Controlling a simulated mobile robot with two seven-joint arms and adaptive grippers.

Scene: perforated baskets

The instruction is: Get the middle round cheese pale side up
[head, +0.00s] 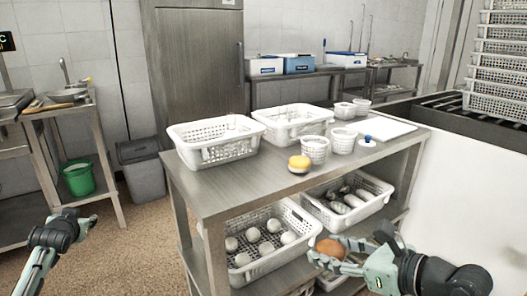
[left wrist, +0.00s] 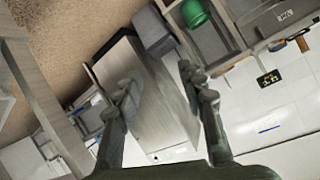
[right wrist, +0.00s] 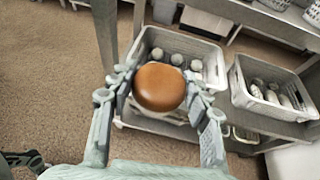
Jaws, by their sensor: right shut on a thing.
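My right gripper (head: 338,256) is shut on a round orange-brown thing (head: 328,247), held in the air in front of the table. In the right wrist view the gripper (right wrist: 159,86) has its fingers on either side of this round cheese (right wrist: 159,88), and a smooth brown face shows toward the camera. Its far face is hidden. A round cheese with a yellow upper face (head: 299,161) lies on the steel table top near its front edge. My left gripper (head: 78,222) is open and empty, left of the table; its fingers stand apart in the left wrist view (left wrist: 160,92).
Two white perforated baskets (head: 212,153) and several white tubs (head: 315,149) stand on the table (head: 235,189). A white board (head: 388,129) lies at the right. On the lower shelf, one basket (head: 263,270) holds several pale balls, another (head: 375,193) holds longer pale items.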

